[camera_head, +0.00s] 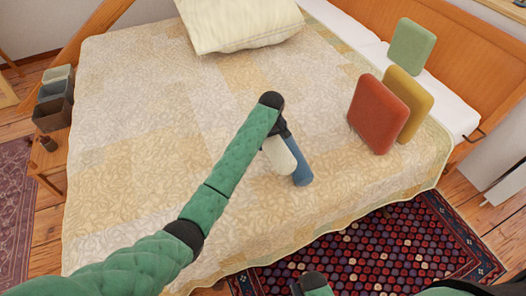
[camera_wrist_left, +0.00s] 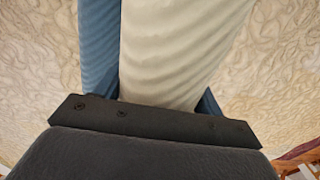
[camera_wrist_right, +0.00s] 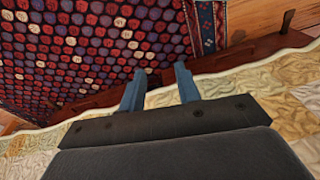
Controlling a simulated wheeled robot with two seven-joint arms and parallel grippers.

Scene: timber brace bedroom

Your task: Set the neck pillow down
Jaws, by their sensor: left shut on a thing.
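The neck pillow (camera_head: 280,157) is cream and rounded, over the right middle of the bed (camera_head: 150,180). My left gripper (camera_head: 292,172) is shut on it, with one blue finger showing beside it. In the left wrist view the pillow (camera_wrist_left: 172,50) fills the space between the blue fingers (camera_wrist_left: 98,45). I cannot tell whether its lower end touches the quilt. My right gripper (camera_wrist_right: 160,72) is open and empty, its two blue fingers apart near the bed's edge, with the rug beyond.
Red (camera_head: 378,113), yellow (camera_head: 408,103) and green (camera_head: 411,46) cushions stand on the bed's right side. A large cream pillow (camera_head: 240,22) lies at the top. A side table (camera_head: 52,160) with grey bins (camera_head: 54,100) stands left. The quilt's left and middle are clear. A patterned rug (camera_head: 370,250) lies below.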

